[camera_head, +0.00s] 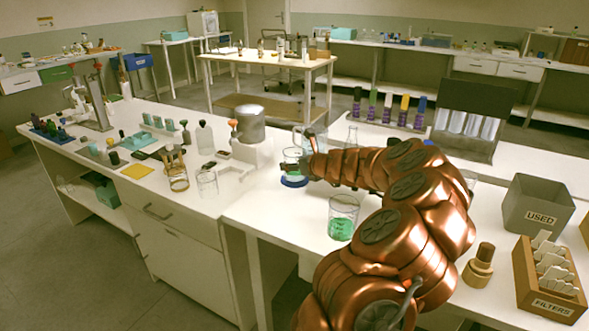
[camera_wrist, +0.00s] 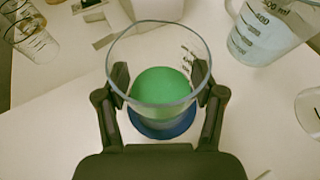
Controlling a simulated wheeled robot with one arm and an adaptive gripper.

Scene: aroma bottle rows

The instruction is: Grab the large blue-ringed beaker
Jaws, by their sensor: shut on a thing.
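The large blue-ringed beaker (camera_wrist: 160,92) is clear glass with green contents, and a blue ring (camera_wrist: 165,128) shows at its base in the wrist view. My gripper (camera_wrist: 160,88) is shut on it, one finger against each side of the glass. In the head view the beaker (camera_head: 292,158) is at the end of my arm, upright over the bench, with its blue ring (camera_head: 294,181) at the bottom. My gripper (camera_head: 308,167) is partly hidden by the copper arm there. I cannot tell whether the base touches the bench.
Another beaker with green liquid (camera_head: 342,218) stands on the bench in front. A graduated jug (camera_wrist: 262,32) is close at right in the wrist view. A white device with a grey pot (camera_head: 250,124) stands to the left. A USED bin (camera_head: 537,208) and FILTERS box (camera_head: 550,283) are at right.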

